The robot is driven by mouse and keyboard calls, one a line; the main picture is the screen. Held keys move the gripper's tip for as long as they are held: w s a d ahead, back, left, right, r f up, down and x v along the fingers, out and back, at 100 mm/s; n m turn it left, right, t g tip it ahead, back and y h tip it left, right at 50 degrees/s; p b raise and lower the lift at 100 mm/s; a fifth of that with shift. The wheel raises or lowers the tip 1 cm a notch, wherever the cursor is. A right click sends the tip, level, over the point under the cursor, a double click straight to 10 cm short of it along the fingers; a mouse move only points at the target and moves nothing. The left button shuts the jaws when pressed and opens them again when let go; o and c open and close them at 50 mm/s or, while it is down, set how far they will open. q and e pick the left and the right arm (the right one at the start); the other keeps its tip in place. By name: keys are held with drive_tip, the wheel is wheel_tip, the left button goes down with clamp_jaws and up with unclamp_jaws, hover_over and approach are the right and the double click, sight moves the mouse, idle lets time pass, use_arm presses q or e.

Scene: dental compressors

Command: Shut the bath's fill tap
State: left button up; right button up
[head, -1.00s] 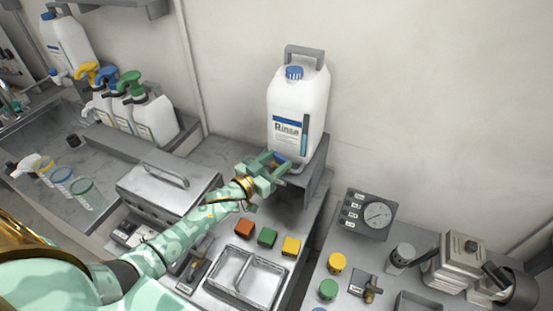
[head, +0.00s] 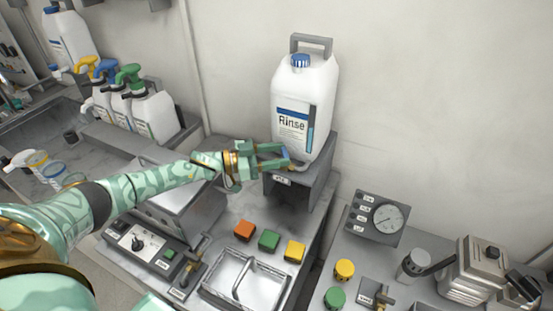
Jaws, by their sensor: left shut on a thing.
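The white Rinse container (head: 302,105) stands upright on a grey raised stand (head: 318,178) against the wall. The tap's exact angle is hard to tell. The steel bath (head: 197,212) stands below and left, partly hidden by my left arm. My right gripper is not in view.
Orange (head: 244,230), green (head: 269,240) and yellow (head: 295,251) blocks lie on the counter below the stand. A steel tray (head: 222,290) is in front of them. Spray bottles (head: 150,112) stand at left. A gauge box (head: 376,217) stands at right.

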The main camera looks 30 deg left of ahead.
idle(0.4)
use_arm(q)
drive_tip(key=o, duration=1)
drive_tip(key=shift+r, duration=0.1)
